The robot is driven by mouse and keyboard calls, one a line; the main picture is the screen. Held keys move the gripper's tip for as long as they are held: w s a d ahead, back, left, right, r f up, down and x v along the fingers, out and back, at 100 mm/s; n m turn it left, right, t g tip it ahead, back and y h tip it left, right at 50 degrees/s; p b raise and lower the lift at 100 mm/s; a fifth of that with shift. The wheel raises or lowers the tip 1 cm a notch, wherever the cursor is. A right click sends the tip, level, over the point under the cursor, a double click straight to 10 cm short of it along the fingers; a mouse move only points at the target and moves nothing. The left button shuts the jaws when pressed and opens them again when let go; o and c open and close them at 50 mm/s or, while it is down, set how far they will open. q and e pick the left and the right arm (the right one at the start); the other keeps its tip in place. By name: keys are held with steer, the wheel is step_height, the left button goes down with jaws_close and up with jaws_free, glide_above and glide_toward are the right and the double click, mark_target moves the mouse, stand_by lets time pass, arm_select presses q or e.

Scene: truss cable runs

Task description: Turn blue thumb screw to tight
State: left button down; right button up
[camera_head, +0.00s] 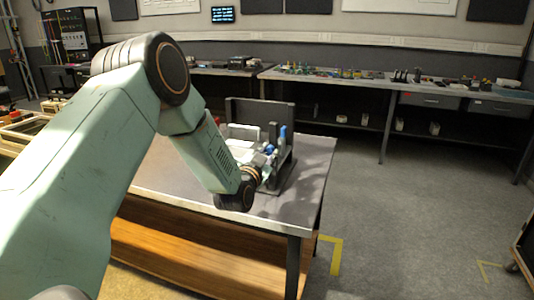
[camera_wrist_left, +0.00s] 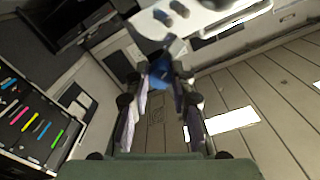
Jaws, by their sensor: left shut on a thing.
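The blue thumb screw (camera_wrist_left: 160,74) is between the fingertips of my left gripper (camera_wrist_left: 161,80) in the left wrist view. The gripper's two fingers are shut on it. In the head view my left gripper (camera_head: 268,164) reaches the dark fixture (camera_head: 260,112) on the workbench, and a small blue part (camera_head: 269,149) shows at its tips. Another blue part (camera_head: 283,131) stands upright higher on the fixture. My wrist and fingers partly hide the screw, and its turned angle cannot be told. My right gripper is not in view.
The fixture stands on a grey-topped workbench (camera_head: 313,158) with a wooden lower shelf (camera_head: 200,255). My left arm covers much of the bench's left side. A long bench (camera_head: 400,85) with small items runs along the back wall. The floor (camera_head: 400,200) to the right is clear.

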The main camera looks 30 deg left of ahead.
arm_select(q)
steer(key=n, duration=0.2)
steer(key=shift+r+n, duration=0.2)
steer(key=shift+n, duration=0.2)
steer(key=n+b, duration=0.1)
steer(key=n, duration=0.2)
steer(key=shift+n, duration=0.4)
steer(key=n+b, duration=0.1)
steer(key=n, duration=0.5)
steer(key=shift+a+r+b, duration=0.1)
steer(key=shift+b, duration=0.25)
steer(key=shift+w+n, duration=0.1)
steer(key=shift+n, duration=0.2)
steer(key=c, duration=1.5)
jaws_free()
steer(key=o, duration=0.4)
steer(key=shift+c, duration=0.2)
steer(key=shift+f, duration=0.2)
